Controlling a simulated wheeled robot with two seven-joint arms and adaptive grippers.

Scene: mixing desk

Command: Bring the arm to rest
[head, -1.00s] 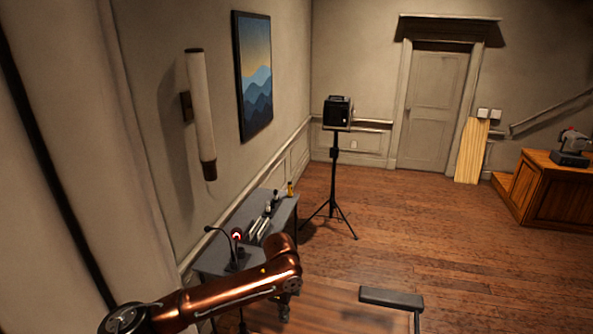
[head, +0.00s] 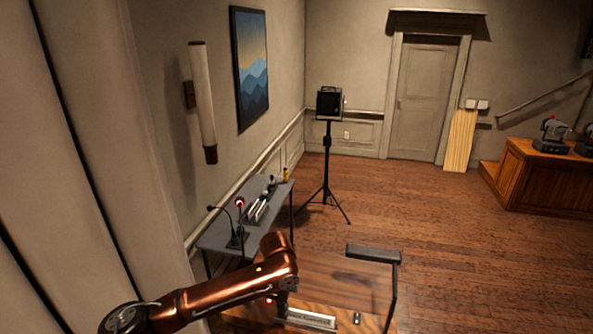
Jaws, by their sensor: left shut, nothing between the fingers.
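My left arm, copper-coloured, comes in from the lower left in the head view, with its elbow bent at the picture's lower middle. My left gripper (head: 281,304) hangs below the end of the arm, small and dark, with its fingers shut and nothing seen in them. It shows just above and beside a nameplate (head: 311,318) at the bottom edge; whether they touch is unclear. My right gripper is not in view.
A grey desk (head: 222,236) with a gooseneck microphone (head: 228,218) and small gear stands along the left wall. A dark lamp (head: 373,254) rises right of my arm. A speaker on a tripod (head: 327,140) stands behind. Wooden floor (head: 450,240) is open at right.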

